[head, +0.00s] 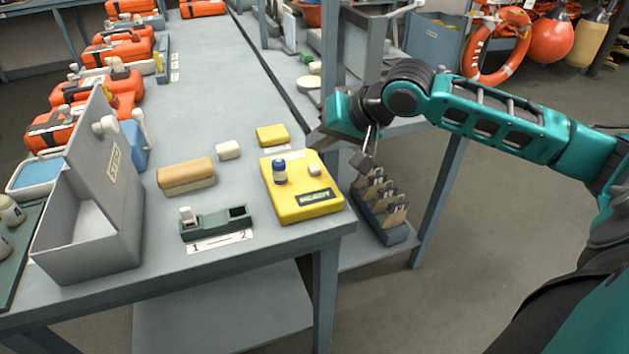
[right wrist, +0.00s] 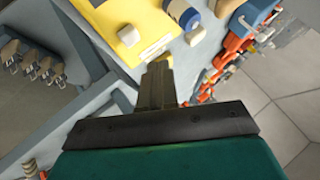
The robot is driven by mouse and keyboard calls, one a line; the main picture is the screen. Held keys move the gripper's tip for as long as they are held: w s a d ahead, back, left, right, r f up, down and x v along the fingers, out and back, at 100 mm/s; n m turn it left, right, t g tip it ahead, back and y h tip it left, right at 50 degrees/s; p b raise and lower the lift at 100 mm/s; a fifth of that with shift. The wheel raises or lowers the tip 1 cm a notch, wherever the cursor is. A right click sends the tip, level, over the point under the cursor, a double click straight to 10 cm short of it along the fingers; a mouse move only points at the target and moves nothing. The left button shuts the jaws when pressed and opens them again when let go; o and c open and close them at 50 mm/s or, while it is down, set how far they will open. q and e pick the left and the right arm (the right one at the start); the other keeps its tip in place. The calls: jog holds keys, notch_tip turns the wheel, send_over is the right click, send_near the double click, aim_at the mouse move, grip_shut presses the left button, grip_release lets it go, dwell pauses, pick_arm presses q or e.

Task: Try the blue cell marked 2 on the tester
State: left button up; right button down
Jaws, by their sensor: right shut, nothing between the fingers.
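The blue cell (head: 279,172), with a white band, stands upright on the yellow tester (head: 300,205); its number cannot be read. In the right wrist view the blue cell (right wrist: 184,14) and the tester (right wrist: 128,12) show at the top. The tester has a pale button (head: 314,170) and a small display (head: 316,198) with greenish characters too small to read. The dark green holder (head: 214,223) has a white cell (head: 187,214) at 1 and an empty slot at 2. My right gripper (head: 362,162) is shut and empty, beyond the tester's right side; its fingers (right wrist: 158,68) also show. My left gripper is not in view.
A tan block (head: 186,176), a small cream block (head: 228,149) and a yellow block (head: 272,135) lie near the tester. An open grey box (head: 95,225) stands at left. A rack of tags (head: 380,215) sits below the table's right edge. Orange cases line the far left.

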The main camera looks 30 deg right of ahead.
aim_at(320, 168)
jog(key=shift+f, duration=0.7)
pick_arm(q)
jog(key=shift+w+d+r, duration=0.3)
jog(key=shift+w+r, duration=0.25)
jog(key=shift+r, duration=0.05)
pick_arm(e)
jog(key=shift+f, duration=0.4)
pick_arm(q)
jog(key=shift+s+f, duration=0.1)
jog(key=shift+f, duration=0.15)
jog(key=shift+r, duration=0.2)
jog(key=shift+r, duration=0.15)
pick_arm(e)
jog(key=shift+f, duration=0.15)
jog(key=shift+f, duration=0.3)
